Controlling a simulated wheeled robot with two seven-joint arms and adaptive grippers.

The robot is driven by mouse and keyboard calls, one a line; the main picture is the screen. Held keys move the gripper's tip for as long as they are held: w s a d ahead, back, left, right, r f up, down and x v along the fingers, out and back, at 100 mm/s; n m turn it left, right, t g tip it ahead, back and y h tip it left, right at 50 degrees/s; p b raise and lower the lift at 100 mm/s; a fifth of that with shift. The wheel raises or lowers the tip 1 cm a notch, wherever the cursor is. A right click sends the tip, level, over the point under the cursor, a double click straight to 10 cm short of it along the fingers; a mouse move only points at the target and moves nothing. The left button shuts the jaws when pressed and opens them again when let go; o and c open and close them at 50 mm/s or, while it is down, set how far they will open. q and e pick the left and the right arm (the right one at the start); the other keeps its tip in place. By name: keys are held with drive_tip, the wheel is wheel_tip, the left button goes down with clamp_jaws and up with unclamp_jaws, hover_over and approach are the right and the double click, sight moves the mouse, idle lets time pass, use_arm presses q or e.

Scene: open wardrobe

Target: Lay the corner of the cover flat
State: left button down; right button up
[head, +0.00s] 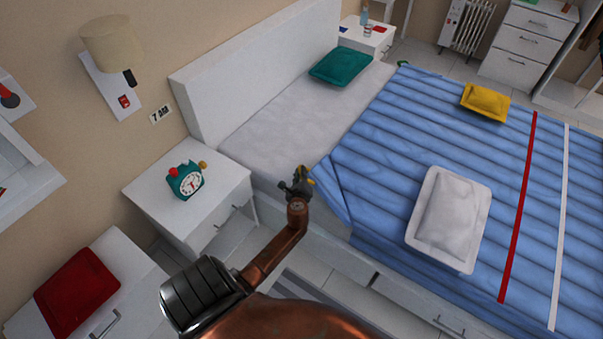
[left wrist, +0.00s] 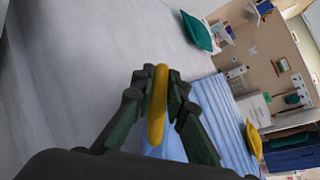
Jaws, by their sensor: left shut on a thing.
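The blue quilted cover (head: 385,130) lies over the right part of the bed and also shows in the left wrist view (left wrist: 218,105). Its near left corner (head: 332,190) is drawn up in a fold by the bed's near edge. My left gripper (head: 298,184) is at this corner, above the edge of the bare mattress (head: 285,120). In the left wrist view its fingers (left wrist: 158,76) are shut on a yellow tab (left wrist: 157,110), with blue cloth just behind it. How the tab joins the cover is hidden. My right gripper is out of view.
A white pillow (head: 448,220) and a yellow one (head: 485,102) lie on the cover; a green pillow (head: 341,64) lies by the headboard (head: 250,65). A nightstand (head: 215,195) with a green clock (head: 185,182) stands left of my gripper.

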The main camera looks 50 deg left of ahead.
use_arm(q)
drive_tip(key=shift+w+d+f, duration=0.1)
drive_tip(key=shift+d+f, duration=0.1)
drive_tip(key=shift+d, duration=0.1)
drive_tip(key=c, duration=2.2)
unclamp_jaws()
drive_tip(key=o, duration=0.3)
drive_tip(key=shift+a+r, duration=0.15)
drive_tip(key=shift+a, duration=0.05)
drive_tip(key=v, duration=1.2)
